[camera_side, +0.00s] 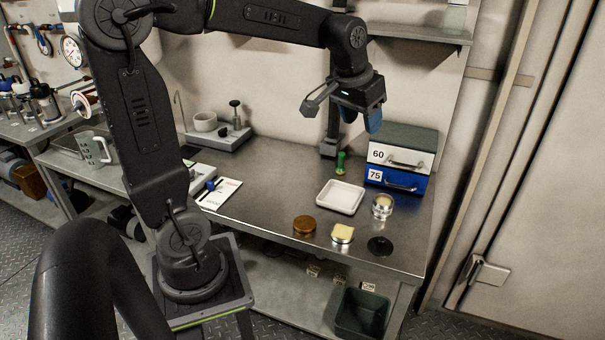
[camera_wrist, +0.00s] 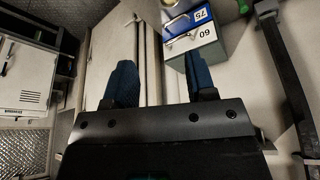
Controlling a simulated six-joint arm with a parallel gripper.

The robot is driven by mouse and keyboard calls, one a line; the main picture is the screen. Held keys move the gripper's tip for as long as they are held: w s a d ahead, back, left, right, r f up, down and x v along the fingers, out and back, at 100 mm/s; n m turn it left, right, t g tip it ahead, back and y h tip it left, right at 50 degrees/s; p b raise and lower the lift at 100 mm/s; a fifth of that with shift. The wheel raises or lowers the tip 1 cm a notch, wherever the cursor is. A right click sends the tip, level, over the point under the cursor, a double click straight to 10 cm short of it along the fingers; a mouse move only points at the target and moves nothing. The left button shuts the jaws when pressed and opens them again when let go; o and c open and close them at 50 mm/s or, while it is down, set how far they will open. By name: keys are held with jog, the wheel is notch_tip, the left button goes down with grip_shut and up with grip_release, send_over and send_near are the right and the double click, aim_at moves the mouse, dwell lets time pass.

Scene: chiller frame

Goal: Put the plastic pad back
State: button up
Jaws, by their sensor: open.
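No thing in view is plainly marked as the plastic pad. On the steel bench (camera_side: 270,190) a pale yellow piece (camera_side: 344,230) sits on a low silver tin (camera_side: 342,241). A flat black disc (camera_side: 380,246) lies to its right and a brown round piece (camera_side: 304,226) to its left. An open-looking silver tin (camera_side: 382,207) stands behind the black disc. My gripper (camera_side: 373,120) is open and empty, high above the back of the bench, near the drawers. Its two blue fingers stand apart in the wrist view (camera_wrist: 160,65).
A white square tray (camera_side: 340,196) lies mid-bench, with a green-handled tool (camera_side: 341,161) behind it. Stacked drawer boxes marked 60 (camera_side: 402,153) and 75 (camera_side: 395,181) stand at the back right. A shelf (camera_side: 414,34) hangs above. A dark green bin (camera_side: 362,312) sits below.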

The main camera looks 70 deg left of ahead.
jog(key=s+d+f+m+t, duration=0.1)
jog(key=s+d, duration=0.4)
jog(key=s, duration=0.3)
jog(key=s+d+f+m+h, duration=0.1)
jog(key=s+d+f+m, duration=0.1)
jog(key=s+d, duration=0.3)
jog(key=s, duration=0.3)
jog(key=shift+s+m+t, duration=0.3)
jog(key=shift+s+t, duration=0.05)
jog(key=shift+t, duration=0.05)
